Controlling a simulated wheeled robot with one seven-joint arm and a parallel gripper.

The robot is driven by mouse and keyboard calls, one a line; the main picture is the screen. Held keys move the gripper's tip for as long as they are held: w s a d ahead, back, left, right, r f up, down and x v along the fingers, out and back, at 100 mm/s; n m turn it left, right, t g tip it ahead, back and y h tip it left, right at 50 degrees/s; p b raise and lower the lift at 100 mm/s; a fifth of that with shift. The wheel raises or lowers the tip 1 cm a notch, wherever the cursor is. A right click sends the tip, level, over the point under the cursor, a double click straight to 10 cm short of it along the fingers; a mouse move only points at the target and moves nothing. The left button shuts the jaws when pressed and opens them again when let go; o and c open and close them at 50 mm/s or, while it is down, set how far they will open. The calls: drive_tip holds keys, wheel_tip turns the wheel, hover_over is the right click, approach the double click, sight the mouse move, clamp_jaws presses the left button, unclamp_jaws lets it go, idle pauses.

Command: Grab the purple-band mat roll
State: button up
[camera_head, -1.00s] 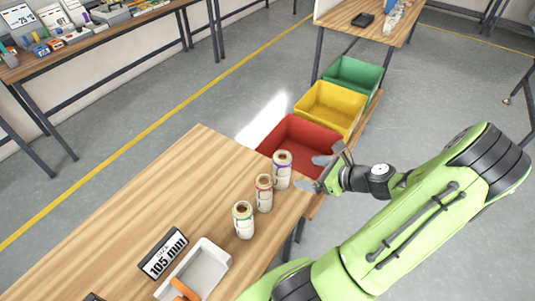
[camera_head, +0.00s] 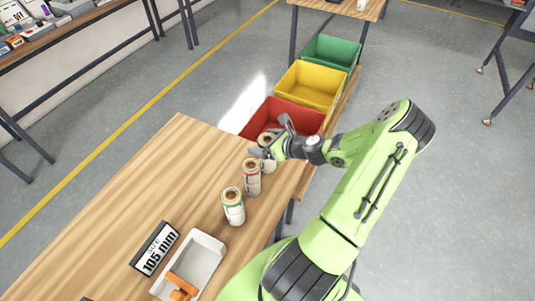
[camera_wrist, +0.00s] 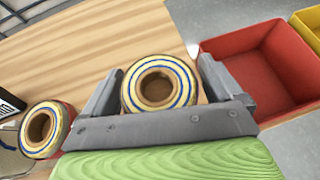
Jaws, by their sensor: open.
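The purple-band mat roll (camera_head: 269,168) stands upright near the table's right edge, the farthest of three rolls in a row. In the wrist view its round top with a blue-purple ring (camera_wrist: 160,83) lies between my two fingers. My gripper (camera_head: 271,139) is open around the roll, one finger on each side, with a gap showing on the right side. The gripper hides part of the roll in the head view. The red-band roll (camera_head: 252,178) stands just nearer; its top also shows at the left of the wrist view (camera_wrist: 45,128).
The green-band roll (camera_head: 233,208) stands nearest on the wooden table (camera_head: 165,180). A white tray (camera_head: 205,262) with an orange item and a "105 mm" sign (camera_head: 155,249) are in front. Red (camera_head: 300,115), yellow (camera_head: 310,88) and green (camera_head: 332,52) bins stand beyond the table.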

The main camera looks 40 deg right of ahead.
drive_tip(key=shift+w+f, duration=0.1)
drive_tip(key=shift+w, duration=0.15)
drive_tip(key=shift+s, duration=0.1)
drive_tip(key=shift+c, duration=0.2)
